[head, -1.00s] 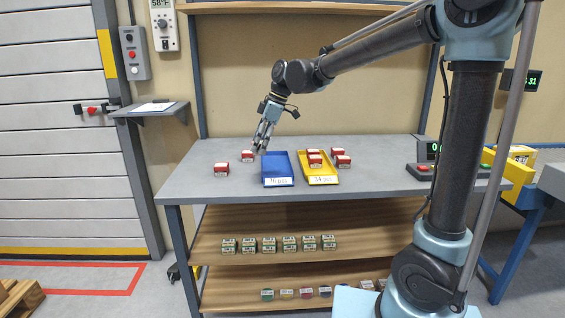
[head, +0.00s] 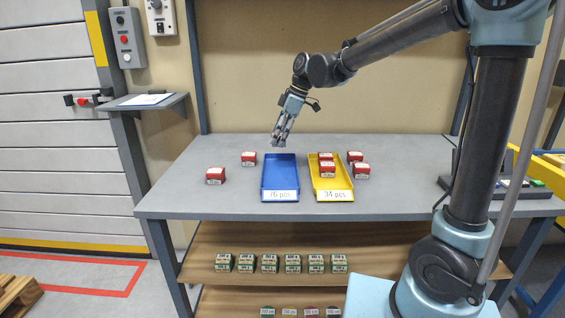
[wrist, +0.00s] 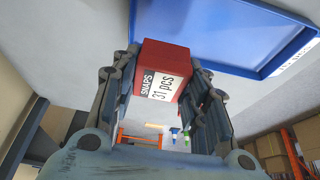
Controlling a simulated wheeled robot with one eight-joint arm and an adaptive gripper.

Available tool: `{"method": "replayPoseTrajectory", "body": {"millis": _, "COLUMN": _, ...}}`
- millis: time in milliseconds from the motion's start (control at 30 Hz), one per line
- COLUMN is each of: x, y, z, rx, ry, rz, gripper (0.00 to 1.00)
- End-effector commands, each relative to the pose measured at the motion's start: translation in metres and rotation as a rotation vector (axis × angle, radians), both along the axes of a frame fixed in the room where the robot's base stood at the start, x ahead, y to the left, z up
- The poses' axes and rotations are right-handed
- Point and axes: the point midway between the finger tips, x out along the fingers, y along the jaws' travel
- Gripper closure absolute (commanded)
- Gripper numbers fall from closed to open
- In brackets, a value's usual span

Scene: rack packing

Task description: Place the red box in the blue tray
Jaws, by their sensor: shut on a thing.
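The blue tray (head: 280,178) lies empty on the grey tabletop, with a white label on its front. In the wrist view its blue rim (wrist: 262,70) crosses the upper right. My gripper (head: 277,142) hangs above the tray's back edge. In the wrist view its fingers (wrist: 163,95) are shut on a red box (wrist: 170,68) labelled "SNAPS 31 pcs". The held box cannot be made out in the head view. Other red boxes stand on the table left of the tray, one near (head: 248,159) and one further forward (head: 215,176).
A yellow tray (head: 331,183) stands right of the blue one, with red boxes in it and more red boxes (head: 361,171) beside it. A device (head: 500,190) stands at the table's right. Green boxes (head: 268,264) line the shelf below. The table's back left is clear.

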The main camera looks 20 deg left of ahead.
Motion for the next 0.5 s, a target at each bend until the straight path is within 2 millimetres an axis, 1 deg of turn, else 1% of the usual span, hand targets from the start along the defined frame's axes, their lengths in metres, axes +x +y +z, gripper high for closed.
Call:
{"method": "replayPoseTrajectory", "body": {"millis": 33, "x": 0.001, "y": 0.0, "z": -0.009, "rx": 0.0, "ry": 0.0, "rz": -0.001, "gripper": 0.85}}
{"method": "replayPoseTrajectory", "body": {"millis": 100, "x": 0.002, "y": -0.002, "z": -0.019, "rx": 0.0, "ry": 0.0, "rz": -0.003, "gripper": 0.85}}
{"method": "replayPoseTrajectory", "body": {"millis": 367, "x": 0.002, "y": -0.002, "z": -0.041, "rx": 0.0, "ry": 0.0, "rz": -0.004, "gripper": 0.85}}
{"method": "replayPoseTrajectory", "body": {"millis": 500, "x": 0.002, "y": -0.002, "z": -0.06, "rx": 0.0, "ry": 0.0, "rz": -0.004, "gripper": 0.85}}
